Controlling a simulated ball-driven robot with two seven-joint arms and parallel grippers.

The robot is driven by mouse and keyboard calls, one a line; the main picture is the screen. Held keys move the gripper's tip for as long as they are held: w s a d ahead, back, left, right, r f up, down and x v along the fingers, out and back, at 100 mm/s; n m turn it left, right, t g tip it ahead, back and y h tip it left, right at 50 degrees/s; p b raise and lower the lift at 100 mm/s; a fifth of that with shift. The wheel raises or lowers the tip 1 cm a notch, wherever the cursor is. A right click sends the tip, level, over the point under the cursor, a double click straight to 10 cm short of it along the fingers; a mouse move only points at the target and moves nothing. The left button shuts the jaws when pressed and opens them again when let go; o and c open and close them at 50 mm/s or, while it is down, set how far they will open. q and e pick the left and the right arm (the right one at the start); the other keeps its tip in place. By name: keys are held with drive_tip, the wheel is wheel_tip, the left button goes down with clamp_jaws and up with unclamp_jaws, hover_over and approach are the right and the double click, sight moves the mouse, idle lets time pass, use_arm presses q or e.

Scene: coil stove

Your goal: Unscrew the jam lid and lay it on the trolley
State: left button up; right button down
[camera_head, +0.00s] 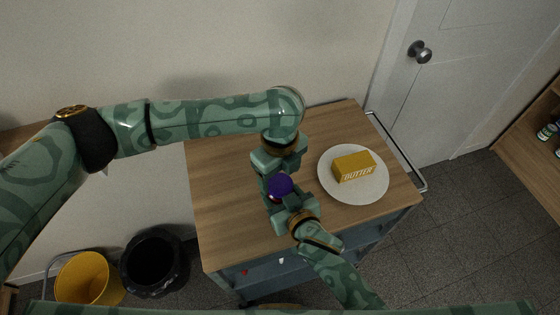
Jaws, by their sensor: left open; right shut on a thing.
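My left gripper (275,179) comes from the far side and is open beside the lid. My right gripper (279,196) comes from the near side and is shut on the jar below the lid. I cannot tell whether the lid sits loose or tight.
A white plate (338,192) with a yellow butter block (354,167) stands on the right of the trolley. The trolley's left part is clear. A metal rail (398,148) runs along its right side.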

use_arm(q)
drive_tip(key=shift+f, duration=1.45)
drive_tip(key=c, duration=1)
drive_tip(key=n, duration=0.2)
drive_tip(key=shift+n, duration=0.4)
drive_tip(key=shift+r, duration=0.2)
drive_tip(key=shift+r, duration=0.95)
